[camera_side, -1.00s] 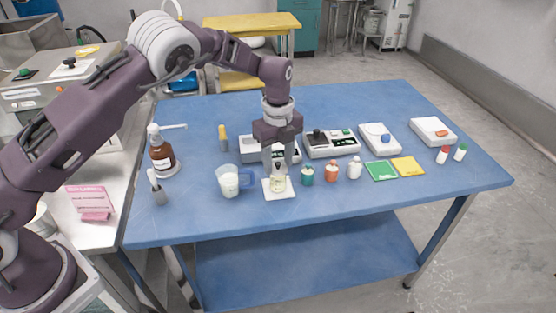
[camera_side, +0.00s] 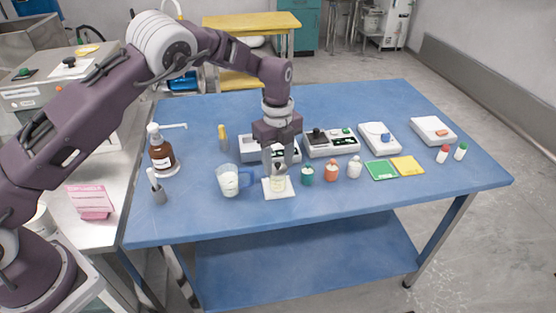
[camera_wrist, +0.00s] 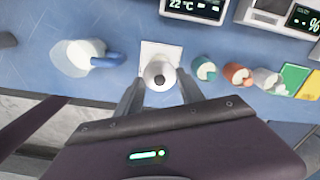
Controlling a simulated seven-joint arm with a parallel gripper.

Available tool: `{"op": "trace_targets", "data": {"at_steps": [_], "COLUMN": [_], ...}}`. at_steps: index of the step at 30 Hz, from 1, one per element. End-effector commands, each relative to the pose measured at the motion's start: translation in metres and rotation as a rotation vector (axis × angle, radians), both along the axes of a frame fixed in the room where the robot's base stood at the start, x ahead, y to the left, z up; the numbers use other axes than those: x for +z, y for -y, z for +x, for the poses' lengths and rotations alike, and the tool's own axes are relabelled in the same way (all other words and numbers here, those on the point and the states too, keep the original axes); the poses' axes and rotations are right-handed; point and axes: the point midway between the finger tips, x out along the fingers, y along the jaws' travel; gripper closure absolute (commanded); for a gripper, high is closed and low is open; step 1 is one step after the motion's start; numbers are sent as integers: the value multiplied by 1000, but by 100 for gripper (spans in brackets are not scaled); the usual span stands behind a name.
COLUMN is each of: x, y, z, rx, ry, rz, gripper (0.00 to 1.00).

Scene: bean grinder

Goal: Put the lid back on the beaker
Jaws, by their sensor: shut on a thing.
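The beaker (camera_side: 278,185) is small and clear with pale contents, standing on a white square pad (camera_side: 291,192) near the table's front. My gripper (camera_side: 278,169) points down directly over it, with its fingers at the height of the beaker's top. The lid (camera_wrist: 159,76), a pale round disc with a dark knob, is between my fingertips in the wrist view, and my gripper is shut on it. In that view the lid covers the beaker below it. I cannot tell whether the lid is seated on the rim or slightly above it.
A measuring jug (camera_side: 229,181) with a blue handle stands close on the left. Several small bottles, the nearest teal (camera_side: 307,176), stand close on the right. Instruments such as the grey one with a dark knob (camera_side: 331,144) stand behind. The table's front strip is clear.

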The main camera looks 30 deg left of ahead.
Motion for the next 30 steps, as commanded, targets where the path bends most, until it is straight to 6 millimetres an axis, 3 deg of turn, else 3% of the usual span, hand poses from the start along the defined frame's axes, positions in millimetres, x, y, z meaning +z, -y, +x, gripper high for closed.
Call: {"op": "trace_targets", "data": {"at_steps": [14,15,18,25,28,30], "x": [0,0,0,0,0,0], "y": [0,0,0,0,0,0], "z": [0,0,0,0,0,0], "rx": [0,0,0,0,0,0], "ry": [0,0,0,0,0,0], "rz": [0,0,0,0,0,0], "gripper": [93,51,31,30,12,8]}}
